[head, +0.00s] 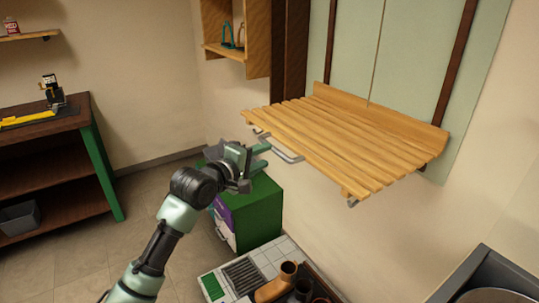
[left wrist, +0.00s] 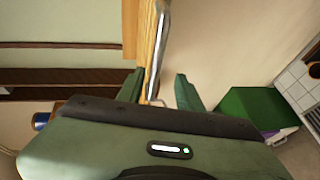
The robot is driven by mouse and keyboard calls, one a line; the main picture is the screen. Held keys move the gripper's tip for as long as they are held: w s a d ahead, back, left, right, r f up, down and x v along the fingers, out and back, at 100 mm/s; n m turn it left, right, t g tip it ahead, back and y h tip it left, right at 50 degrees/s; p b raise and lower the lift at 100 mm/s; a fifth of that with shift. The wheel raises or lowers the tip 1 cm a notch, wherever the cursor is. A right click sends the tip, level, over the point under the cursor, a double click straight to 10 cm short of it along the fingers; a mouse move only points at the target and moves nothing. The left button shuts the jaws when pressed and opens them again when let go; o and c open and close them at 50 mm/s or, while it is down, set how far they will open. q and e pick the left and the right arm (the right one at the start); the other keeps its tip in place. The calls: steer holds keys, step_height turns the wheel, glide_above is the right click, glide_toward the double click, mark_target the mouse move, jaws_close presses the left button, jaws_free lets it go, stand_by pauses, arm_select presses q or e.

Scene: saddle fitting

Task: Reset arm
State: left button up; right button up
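My left gripper (head: 264,157) is in the middle of the head view, in front of the near left edge of a slatted wooden shelf (head: 345,140). In the left wrist view its two green fingers (left wrist: 158,90) stand well apart with nothing gripped. A metal bar handle (head: 288,156) hangs under the shelf's near edge, just right of the fingertips. In the left wrist view the bar (left wrist: 157,45) shows beyond and between the fingers; I cannot tell whether it touches them. My right gripper is in neither view.
A green cabinet (head: 254,208) stands below my left gripper. A tiled stand (head: 268,262) with boots (head: 275,285) is at the bottom. A workbench (head: 45,125) is at the left, and a dark basin (head: 490,280) at bottom right. Floor between bench and cabinet is clear.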

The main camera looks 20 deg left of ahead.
arm_select(q)
steer(key=shift+v, duration=0.9)
steer(key=shift+f, duration=0.1)
steer(key=s+a+f+m+g+y, duration=0.1)
steer(key=a+f+g, duration=0.1)
steer(key=f, duration=1.2)
steer(key=s+a+f+m+g+y, duration=0.1)
steer(key=f+m+g+y, duration=0.1)
steer(key=f, duration=1.2)
steer(key=s+f+m+g, duration=0.2)
steer(key=s+f, duration=0.4)
steer(key=f, duration=0.5)
steer(key=s+f+m+g, duration=0.1)
steer(key=s+f+m, duration=0.1)
steer(key=s+f, duration=0.7)
steer(key=s+d+f+m+g+y, duration=0.1)
steer(key=s+f+m+g, duration=0.3)
steer(key=s+f, duration=1.35)
steer(key=s+d+f+m+g, duration=0.1)
steer(key=s+f+m, duration=0.1)
steer(key=s, duration=0.9)
steer(key=s+d+f+m+g, duration=0.2)
steer(key=s+f+m, duration=0.1)
steer(key=s, duration=0.9)
steer(key=shift+s+d+f+m, duration=0.25)
steer(key=shift+s+f+m, duration=0.05)
steer(key=shift+f, duration=0.45)
